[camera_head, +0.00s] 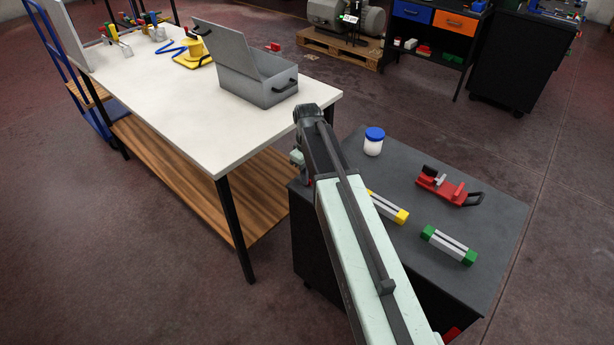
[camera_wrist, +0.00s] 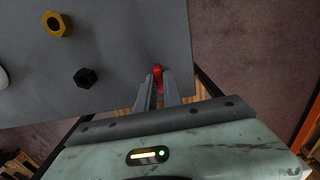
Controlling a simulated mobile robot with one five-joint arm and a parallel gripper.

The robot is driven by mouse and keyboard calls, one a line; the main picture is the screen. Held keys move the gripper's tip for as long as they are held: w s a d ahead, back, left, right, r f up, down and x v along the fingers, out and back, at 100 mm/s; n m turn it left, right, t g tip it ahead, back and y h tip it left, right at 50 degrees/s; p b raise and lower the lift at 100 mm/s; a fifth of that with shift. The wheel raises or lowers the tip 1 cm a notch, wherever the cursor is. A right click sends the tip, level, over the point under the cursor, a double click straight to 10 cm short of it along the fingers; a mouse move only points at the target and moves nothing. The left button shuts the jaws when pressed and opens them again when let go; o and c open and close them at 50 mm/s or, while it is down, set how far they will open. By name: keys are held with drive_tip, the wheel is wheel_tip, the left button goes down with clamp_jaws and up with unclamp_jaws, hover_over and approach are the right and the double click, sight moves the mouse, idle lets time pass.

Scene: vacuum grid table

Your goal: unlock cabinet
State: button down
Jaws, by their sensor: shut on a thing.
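The dark cabinet (camera_head: 405,185) with a grey top stands right of the white table; its top also shows in the wrist view (camera_wrist: 120,45). My gripper (camera_wrist: 158,80) is at the cabinet's edge, shut on a small red piece (camera_wrist: 158,74) that shows between the fingertips. I cannot tell whether this piece is a key or a latch, or whether it is fixed to the cabinet. In the head view my gripper (camera_head: 300,165) is at the cabinet's far left corner, its fingertips mostly hidden by my arm. No lock is clearly visible.
On the cabinet top are a blue-lidded jar (camera_head: 373,143), a red clamp-like tool (camera_head: 448,187), a green-ended block (camera_head: 448,245) and a yellow-ended block (camera_head: 388,207). The wrist view shows a yellow nut (camera_wrist: 56,23) and a black hex piece (camera_wrist: 85,78). The white table (camera_head: 180,110) stands close on the left.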

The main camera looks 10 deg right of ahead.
drive_tip(key=c, duration=1.5)
unclamp_jaws()
wheel_tip(320, 180, up, 8)
drive_tip(key=p, duration=0.8)
drive_tip(key=shift+f, duration=0.1)
drive_tip(key=s+m, duration=0.2)
drive_tip(key=s, duration=0.3)
drive_tip(key=s+m, duration=0.3)
drive_tip(key=s, duration=0.2)
drive_tip(key=s+m, duration=0.2)
drive_tip(key=s, duration=0.3)
drive_tip(key=shift+a, duration=0.35)
